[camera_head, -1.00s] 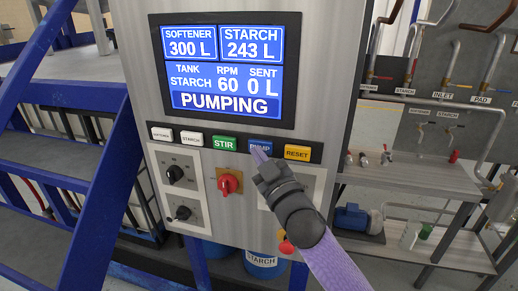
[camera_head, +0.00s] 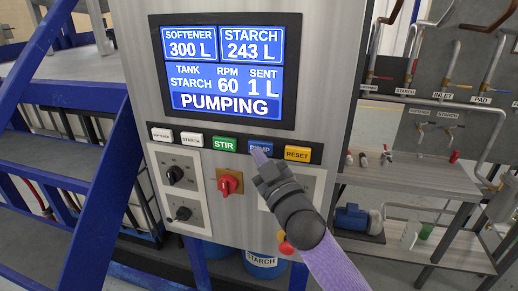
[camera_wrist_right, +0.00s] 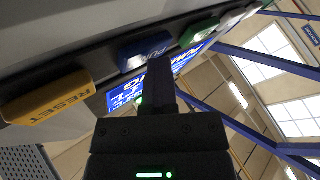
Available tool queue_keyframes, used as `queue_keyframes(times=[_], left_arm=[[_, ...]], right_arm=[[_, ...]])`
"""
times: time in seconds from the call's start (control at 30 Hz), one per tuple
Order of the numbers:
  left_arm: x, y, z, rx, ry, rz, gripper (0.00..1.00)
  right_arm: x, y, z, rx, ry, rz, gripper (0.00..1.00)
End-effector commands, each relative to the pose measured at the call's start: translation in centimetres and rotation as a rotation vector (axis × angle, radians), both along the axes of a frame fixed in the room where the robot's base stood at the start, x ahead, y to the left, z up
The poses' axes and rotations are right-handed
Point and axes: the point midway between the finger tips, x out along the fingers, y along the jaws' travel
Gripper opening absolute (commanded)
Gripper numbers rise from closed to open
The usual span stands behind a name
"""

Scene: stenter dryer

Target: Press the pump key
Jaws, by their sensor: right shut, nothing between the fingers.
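The blue PUMP key (camera_head: 261,146) is in the row of keys under the screen, between the green STIR key (camera_head: 224,144) and the yellow RESET key (camera_head: 298,153). My right gripper (camera_head: 258,156) is shut and empty, its tips at the lower edge of the PUMP key and covering part of it. In the right wrist view the shut fingers (camera_wrist_right: 160,75) are close to the PUMP key (camera_wrist_right: 145,52); I cannot tell whether they touch. The screen (camera_head: 226,70) reads STARCH, RPM 60, SENT 1 L, PUMPING. My left gripper is not in view.
Below the keys are a red rotary switch (camera_head: 229,183) and black knobs (camera_head: 176,174). A blue stair frame (camera_head: 100,165) stands left of the panel. Shelves with pipes and valves (camera_head: 410,175) stand to the right. The RESET key is close beside my right gripper.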

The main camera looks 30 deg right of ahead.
Motion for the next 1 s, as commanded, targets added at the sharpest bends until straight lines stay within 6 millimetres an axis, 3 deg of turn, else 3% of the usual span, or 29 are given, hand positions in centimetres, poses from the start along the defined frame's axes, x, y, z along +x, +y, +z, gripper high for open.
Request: queue_keyframes(times=[0.53,1.0], left_arm=[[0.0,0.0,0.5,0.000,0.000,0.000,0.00],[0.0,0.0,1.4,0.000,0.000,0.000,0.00]], right_arm=[[-1.0,1.2,-0.2,0.004,0.004,0.001,0.00],[-3.9,4.6,-0.1,0.005,0.004,0.001,0.00]])
